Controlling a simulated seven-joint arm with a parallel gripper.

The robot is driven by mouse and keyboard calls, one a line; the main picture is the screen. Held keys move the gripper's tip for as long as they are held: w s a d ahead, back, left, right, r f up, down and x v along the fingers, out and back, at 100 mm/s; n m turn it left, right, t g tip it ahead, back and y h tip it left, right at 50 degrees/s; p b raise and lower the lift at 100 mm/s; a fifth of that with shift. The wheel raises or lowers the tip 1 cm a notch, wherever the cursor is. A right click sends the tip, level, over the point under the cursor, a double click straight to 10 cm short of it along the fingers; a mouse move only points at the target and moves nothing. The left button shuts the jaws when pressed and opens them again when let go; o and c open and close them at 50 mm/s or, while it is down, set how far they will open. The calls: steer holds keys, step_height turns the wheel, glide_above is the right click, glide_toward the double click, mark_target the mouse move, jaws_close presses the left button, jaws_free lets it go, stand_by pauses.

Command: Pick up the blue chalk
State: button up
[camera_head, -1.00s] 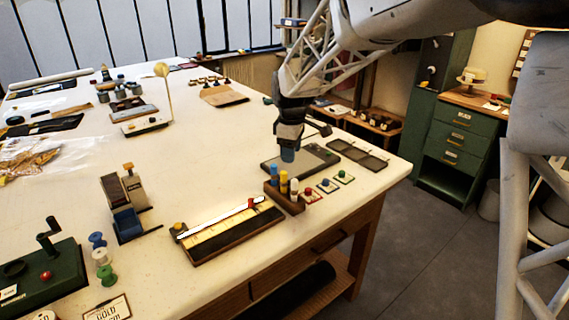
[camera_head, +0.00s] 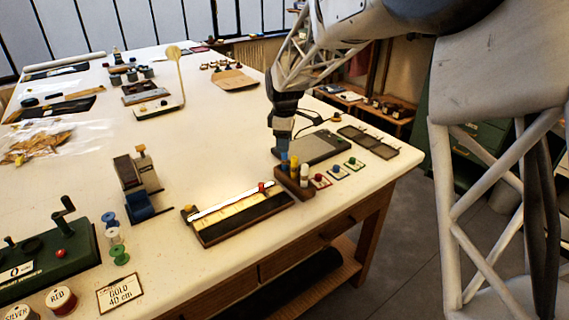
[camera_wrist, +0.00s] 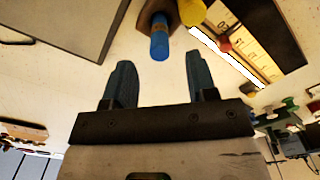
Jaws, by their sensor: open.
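My gripper (camera_head: 284,148) is open, pointing down just above the holder's far left end. In the wrist view, my gripper's two fingers (camera_wrist: 160,68) are apart and empty, with the blue chalk in line with the gap, just beyond the tips. A white chalk (camera_head: 304,176) also stands in the holder.
A long wooden tray with a ruler (camera_head: 240,216) lies left of the holder. A dark slate (camera_head: 312,147) lies behind it. Small cards with coloured pieces (camera_head: 336,173) lie to its right. The table between the tray and stapler-like device (camera_head: 138,185) is clear.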

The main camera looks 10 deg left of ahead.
mark_target(285, 158)
steer(key=shift+f, duration=0.7)
steer(key=shift+f, duration=0.1)
steer(key=shift+f, duration=2.5)
steer(key=shift+c, duration=0.4)
jaws_close()
